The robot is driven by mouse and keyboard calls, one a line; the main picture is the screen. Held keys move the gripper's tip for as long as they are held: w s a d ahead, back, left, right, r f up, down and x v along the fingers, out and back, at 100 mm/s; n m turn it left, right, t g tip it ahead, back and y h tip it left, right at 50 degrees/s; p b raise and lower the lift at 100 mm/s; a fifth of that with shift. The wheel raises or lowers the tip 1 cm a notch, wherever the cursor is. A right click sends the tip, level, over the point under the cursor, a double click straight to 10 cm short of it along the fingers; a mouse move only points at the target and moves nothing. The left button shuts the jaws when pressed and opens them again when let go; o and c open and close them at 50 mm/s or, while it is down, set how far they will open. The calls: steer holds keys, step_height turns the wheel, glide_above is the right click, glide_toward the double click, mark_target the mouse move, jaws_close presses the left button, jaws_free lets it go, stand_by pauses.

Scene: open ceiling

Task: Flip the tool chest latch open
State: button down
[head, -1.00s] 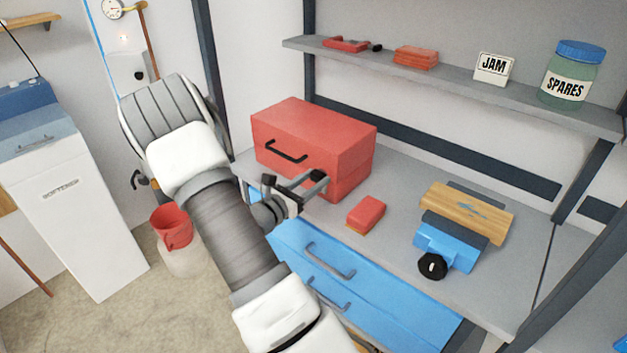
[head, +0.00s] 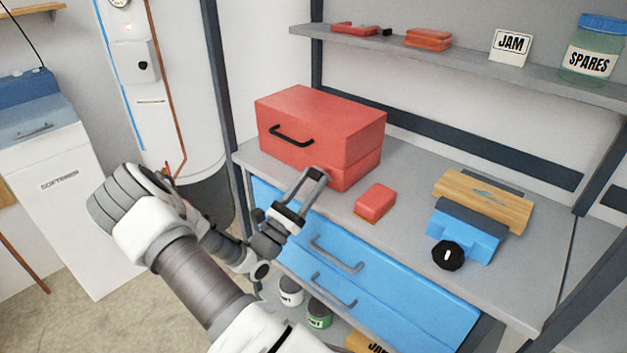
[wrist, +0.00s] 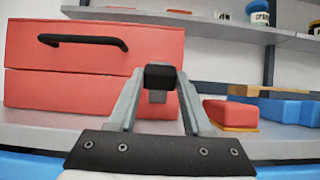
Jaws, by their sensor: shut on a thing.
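The red tool chest (head: 340,124) stands shut on the grey worktop, its lid seam level. It also shows in the wrist view (wrist: 70,90), with a black handle (wrist: 82,40) on the lid's front. My gripper (head: 316,173) is at the lower right of the chest's front. In the wrist view my gripper's fingers (wrist: 160,76) converge at seam height near the chest's right front edge. A small grey tab (wrist: 157,97), apparently the latch, shows between and below the dark fingertips. The fingertips hide most of it.
A red block (head: 376,202) lies right of the chest. A blue clamp-like thing (head: 466,232) and a wooden board (head: 484,200) are farther right. Blue drawers (head: 370,270) are below the worktop. A shelf (head: 460,66) with a jar runs above.

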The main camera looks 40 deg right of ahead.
steer(key=shift+s+a+f, duration=0.1)
steer(key=shift+a+f, duration=0.05)
steer(key=shift+f, duration=0.55)
steer(key=shift+a+f, duration=0.1)
steer(key=shift+f, duration=0.7)
steer(key=shift+c, duration=1.6)
jaws_free()
steer(key=shift+d, duration=0.15)
steer(key=v, duration=1.7)
steer(key=shift+a, duration=0.35)
